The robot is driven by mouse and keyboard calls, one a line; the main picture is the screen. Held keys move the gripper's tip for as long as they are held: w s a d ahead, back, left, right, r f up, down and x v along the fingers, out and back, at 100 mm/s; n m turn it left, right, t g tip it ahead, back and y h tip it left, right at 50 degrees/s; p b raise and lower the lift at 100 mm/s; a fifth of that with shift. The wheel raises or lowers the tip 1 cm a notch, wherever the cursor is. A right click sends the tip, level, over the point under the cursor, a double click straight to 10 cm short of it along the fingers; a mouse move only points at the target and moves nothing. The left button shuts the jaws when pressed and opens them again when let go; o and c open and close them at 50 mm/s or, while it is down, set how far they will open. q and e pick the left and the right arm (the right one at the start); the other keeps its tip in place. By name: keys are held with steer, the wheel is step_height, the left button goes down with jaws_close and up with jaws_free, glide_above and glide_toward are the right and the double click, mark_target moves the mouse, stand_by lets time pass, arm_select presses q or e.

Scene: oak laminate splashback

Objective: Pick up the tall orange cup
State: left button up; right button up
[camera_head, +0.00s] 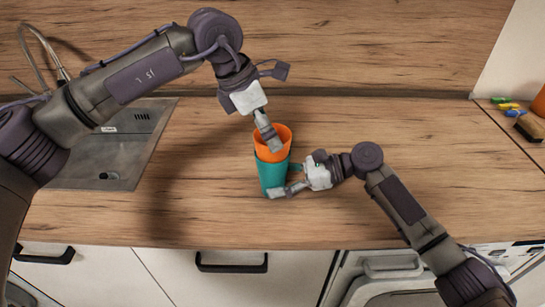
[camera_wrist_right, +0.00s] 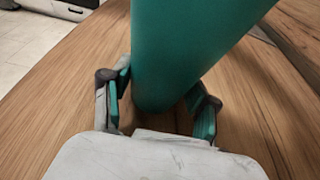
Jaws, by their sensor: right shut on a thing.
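The orange cup (camera_head: 283,141) sits nested in a teal cup (camera_head: 270,177) on the wooden counter, with its upper part showing above the teal rim. My left gripper (camera_head: 269,138) comes down from above, its fingers at the orange cup's rim and over its near side; whether they are closed on the wall cannot be told. My right gripper (camera_head: 284,181) is shut on the teal cup from the right, one finger on either side. The right wrist view shows the teal cup (camera_wrist_right: 190,50) between the fingers; the orange cup is out of that view.
A metal sink (camera_head: 105,165) with a tap (camera_head: 58,60) is at the left. A splashback (camera_head: 350,45) stands behind the counter. At the right edge lie a dark-topped brush-like block (camera_head: 528,127) and small coloured items (camera_head: 508,106). The counter around the cups is clear.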

arm_select(q)
steer(key=x, duration=0.3)
steer(key=shift+s+f, duration=0.1)
steer(key=shift+f, duration=0.05)
steer(key=c, duration=1.1)
step_height(320, 180, up, 10)
steer(key=shift+r, duration=0.1)
arm_select(e)
steer(key=o, duration=0.9)
